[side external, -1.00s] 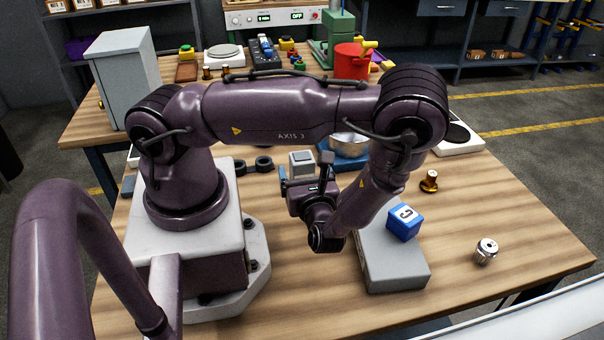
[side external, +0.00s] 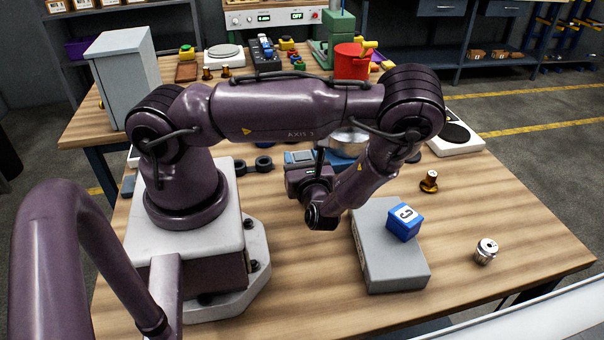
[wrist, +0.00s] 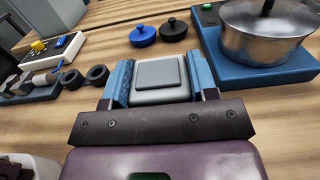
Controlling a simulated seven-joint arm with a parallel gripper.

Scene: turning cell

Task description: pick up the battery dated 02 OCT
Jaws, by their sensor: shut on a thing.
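A pale grey block with a raised square top (wrist: 158,74) sits between the two blue-padded fingers of my gripper (wrist: 163,84) in the wrist view. The fingers are shut on its left and right sides. No date is readable on it, so I cannot tell from print whether it is the battery dated 02 OCT. In the side view my gripper (side external: 303,158) is low over the wooden table behind my wrist, and the block is mostly hidden. I cannot tell whether it touches the table.
A metal bowl (wrist: 262,35) on a blue base stands right of the block. Black rings (wrist: 86,76) lie to the left, and blue and black knobbed discs (wrist: 143,36) beyond. A grey slab (side external: 385,262) bears a blue cube (side external: 404,224).

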